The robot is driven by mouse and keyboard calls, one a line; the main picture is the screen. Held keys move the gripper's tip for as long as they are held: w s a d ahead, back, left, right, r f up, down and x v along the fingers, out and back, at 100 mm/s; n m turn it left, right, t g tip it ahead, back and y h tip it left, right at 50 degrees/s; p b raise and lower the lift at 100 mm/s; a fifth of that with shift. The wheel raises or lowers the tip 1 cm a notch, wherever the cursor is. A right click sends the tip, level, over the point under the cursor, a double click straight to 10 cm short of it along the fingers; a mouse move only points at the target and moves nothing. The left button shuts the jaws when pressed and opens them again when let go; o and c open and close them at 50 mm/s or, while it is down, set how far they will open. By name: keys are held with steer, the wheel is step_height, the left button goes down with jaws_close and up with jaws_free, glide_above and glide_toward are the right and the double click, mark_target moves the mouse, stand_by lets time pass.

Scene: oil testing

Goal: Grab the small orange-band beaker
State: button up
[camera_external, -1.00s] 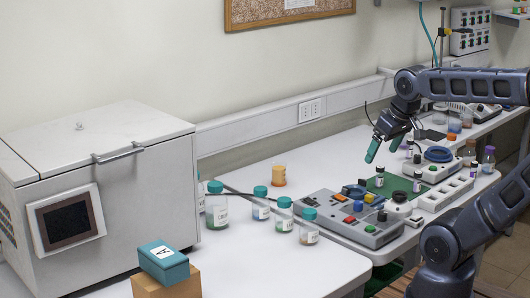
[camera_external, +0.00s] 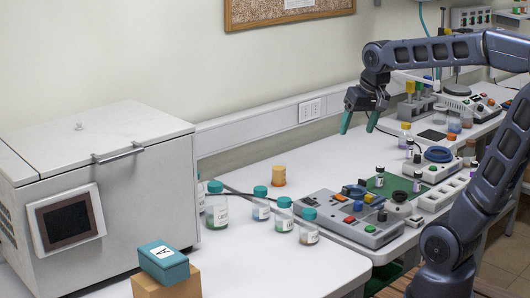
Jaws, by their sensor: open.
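A small beaker with an orange band (camera_external: 453,126) appears to stand on the bench at the far right, beside other small vessels; it is too small to see clearly. A short orange cup (camera_external: 278,175) stands alone on the white bench near the wall. My gripper (camera_external: 358,122) hangs above the back of the bench with its two green fingers apart and pointing down. It is empty, to the left of the small beaker and above and right of the orange cup.
Several teal-capped jars (camera_external: 261,203) stand left of a grey control box (camera_external: 335,215). A green mat (camera_external: 392,184) with small vials lies to its right. A yellow-capped bottle (camera_external: 404,135) stands behind. A large white cabinet (camera_external: 110,200) fills the left.

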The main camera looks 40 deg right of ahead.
steer(key=w+d+m+g, duration=0.1)
steer(key=w+d+m, duration=0.25)
steer(key=w, duration=0.85)
steer(key=m+g+h, duration=0.2)
steer(key=m+g, duration=0.1)
steer(key=m, duration=0.8)
glide_above(279, 171)
steer(key=w+d, duration=0.1)
steer(key=w, duration=0.1)
step_height(279, 171, down, 21)
steer(key=f, duration=0.5)
steer(key=shift+d, duration=0.35)
steer(key=shift+s+d+f, duration=0.1)
steer(key=shift+s+f, duration=0.05)
steer(key=shift+f, duration=2.6)
steer(key=c, duration=1.1)
steer(key=shift+c, duration=0.2)
steer(key=shift+r, duration=0.15)
